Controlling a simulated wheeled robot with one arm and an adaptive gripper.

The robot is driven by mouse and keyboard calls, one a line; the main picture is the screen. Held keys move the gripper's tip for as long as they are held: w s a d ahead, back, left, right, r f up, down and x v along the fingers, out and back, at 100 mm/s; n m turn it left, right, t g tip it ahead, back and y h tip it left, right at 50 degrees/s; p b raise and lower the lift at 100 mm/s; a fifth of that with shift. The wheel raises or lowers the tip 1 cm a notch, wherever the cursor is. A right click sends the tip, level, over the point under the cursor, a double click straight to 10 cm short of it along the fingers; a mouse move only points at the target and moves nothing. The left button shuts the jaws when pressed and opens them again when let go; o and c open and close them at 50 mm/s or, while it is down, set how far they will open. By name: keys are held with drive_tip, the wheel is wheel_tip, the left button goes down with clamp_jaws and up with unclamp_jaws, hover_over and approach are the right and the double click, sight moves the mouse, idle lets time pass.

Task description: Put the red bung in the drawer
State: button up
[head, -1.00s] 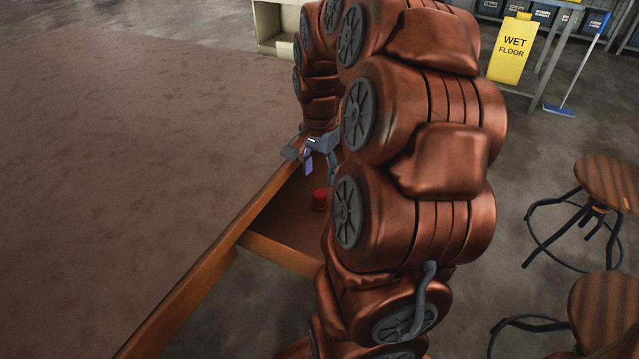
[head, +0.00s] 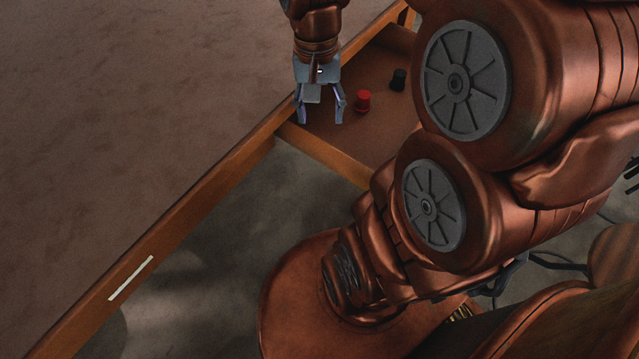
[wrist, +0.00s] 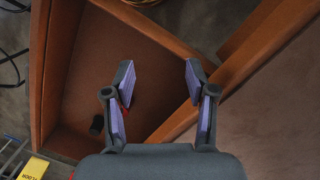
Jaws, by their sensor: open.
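The red bung (head: 363,101) stands on the floor of the open drawer (head: 325,153), under the table's edge. My gripper (head: 322,121) is open and empty, pointing down, to the left of the red bung in the head view and apart from it. In the wrist view my gripper (wrist: 160,74) has its fingers spread over the drawer and its wooden edge. Only a sliver of the red bung (wrist: 125,138) shows there, behind the left finger. The drawer's wall (wrist: 40,75) also shows in the wrist view.
A small black piece (head: 398,80), like another bung, stands in the drawer right of the red one. It also shows in the wrist view (wrist: 97,125). The broad brown tabletop (head: 120,110) is bare. A stool (head: 612,265) is at the right.

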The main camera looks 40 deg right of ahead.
drive_tip(key=s+a+f+n+g, duration=0.1)
drive_tip(key=s+a+f+n, duration=0.2)
drive_tip(key=s+a+n, duration=0.4)
drive_tip(key=s+a, duration=0.2)
drive_tip(key=s, duration=0.3)
drive_tip(key=shift+n+g, duration=0.3)
drive_tip(key=shift+n, duration=0.1)
drive_tip(key=shift+a+f, duration=0.1)
wheel_tip(320, 180, up, 27)
drive_tip(key=t+p, duration=0.1)
drive_tip(key=p, duration=2.4)
drive_tip(key=shift+s, duration=0.2)
drive_tip(key=shift+f, duration=0.1)
